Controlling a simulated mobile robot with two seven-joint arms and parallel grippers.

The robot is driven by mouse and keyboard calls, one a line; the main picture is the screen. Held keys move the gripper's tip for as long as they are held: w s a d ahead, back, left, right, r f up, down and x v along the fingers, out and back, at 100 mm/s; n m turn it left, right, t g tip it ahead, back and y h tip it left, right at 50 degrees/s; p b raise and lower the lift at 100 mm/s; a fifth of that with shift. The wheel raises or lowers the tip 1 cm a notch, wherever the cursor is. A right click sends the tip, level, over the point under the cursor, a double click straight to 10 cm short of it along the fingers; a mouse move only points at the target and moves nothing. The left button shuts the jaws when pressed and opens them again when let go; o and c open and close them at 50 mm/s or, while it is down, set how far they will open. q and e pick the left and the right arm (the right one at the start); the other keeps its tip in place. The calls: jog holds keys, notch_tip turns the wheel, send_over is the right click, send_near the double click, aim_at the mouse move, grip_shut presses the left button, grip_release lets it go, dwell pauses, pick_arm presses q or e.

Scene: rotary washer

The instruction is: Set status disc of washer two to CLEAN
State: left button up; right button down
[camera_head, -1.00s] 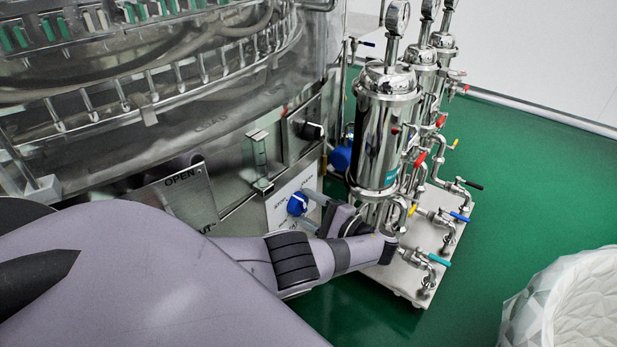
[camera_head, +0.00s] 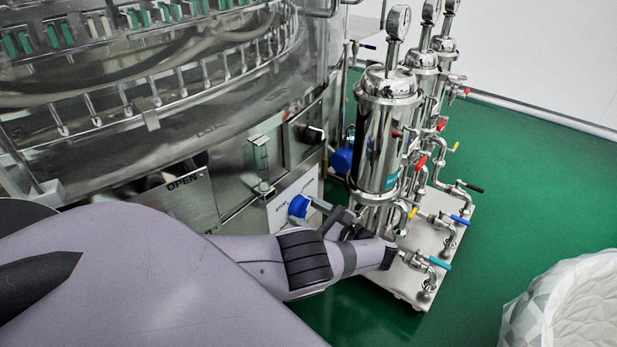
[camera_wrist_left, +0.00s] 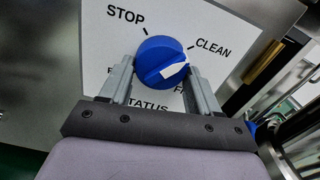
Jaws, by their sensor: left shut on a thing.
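The status disc is a blue round knob (camera_wrist_left: 157,54) with a white pointer mark, on a white label plate (camera_wrist_left: 105,45) with STOP, CLEAN and partly covered words. The white mark points right and slightly up, a little below the word CLEAN. In the head view the knob (camera_head: 298,207) sits low on the washer's front. My left gripper (camera_wrist_left: 160,68) is shut on the knob, one finger on each side. In the head view my left gripper (camera_head: 311,206) reaches it from the right, and its wrist hides part of the panel. My right gripper is out of view.
The washer's steel body (camera_head: 230,120) fills the upper left, with an OPEN plate (camera_head: 187,203) near the knob. Steel filter cylinders (camera_head: 385,135) with coloured valve handles stand close to the right of my wrist. A white faceted container (camera_head: 565,300) stands at lower right on green floor.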

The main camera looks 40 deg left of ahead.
pick_arm(q)
jog(key=shift+m, duration=0.7)
jog(key=shift+s, duration=0.1)
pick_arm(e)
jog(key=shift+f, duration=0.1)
pick_arm(q)
jog(key=o, duration=1)
jog(key=shift+d, duration=0.1)
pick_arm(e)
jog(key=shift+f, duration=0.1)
pick_arm(q)
jog(key=d, duration=0.2)
jog(key=d+b, duration=0.1)
jog(key=d, duration=0.1)
jog(key=d+b, duration=0.1)
jog(key=d, duration=0.2)
jog(key=shift+w, duration=0.4)
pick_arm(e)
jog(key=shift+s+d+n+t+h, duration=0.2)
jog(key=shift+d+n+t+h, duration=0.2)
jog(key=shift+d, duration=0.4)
